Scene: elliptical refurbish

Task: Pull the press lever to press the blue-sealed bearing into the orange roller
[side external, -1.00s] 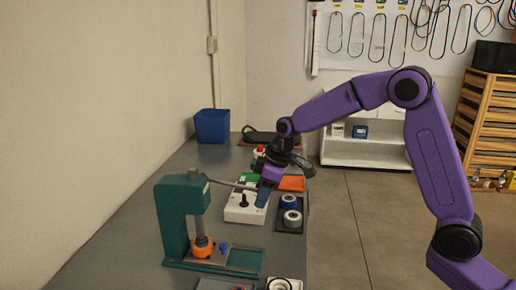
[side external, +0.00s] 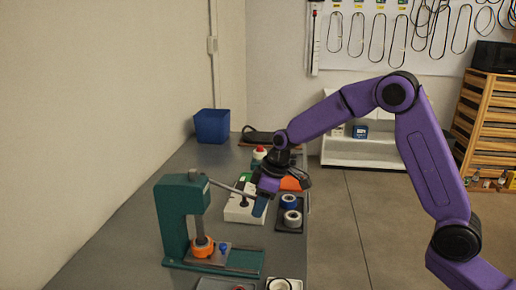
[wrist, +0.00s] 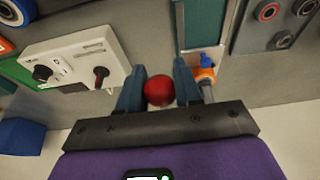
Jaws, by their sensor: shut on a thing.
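The green press (side external: 177,220) stands on the bench in the side view. Its grey lever (side external: 232,189) slopes from the press head down to my gripper (side external: 259,207). In the wrist view my gripper (wrist: 159,88) is shut on the lever's red knob (wrist: 159,91). The orange roller (side external: 202,247) is under the press ram (side external: 199,226); the roller also shows in the wrist view (wrist: 205,76). A small blue part (side external: 223,248) is beside the roller on the press base. The blue-sealed bearing inside the roller cannot be made out.
A white control box (side external: 240,212) with a black knob sits behind the press. A dark tray (side external: 299,216) holds a blue and a white ring. A blue bin (side external: 212,126) stands at the far end of the bench.

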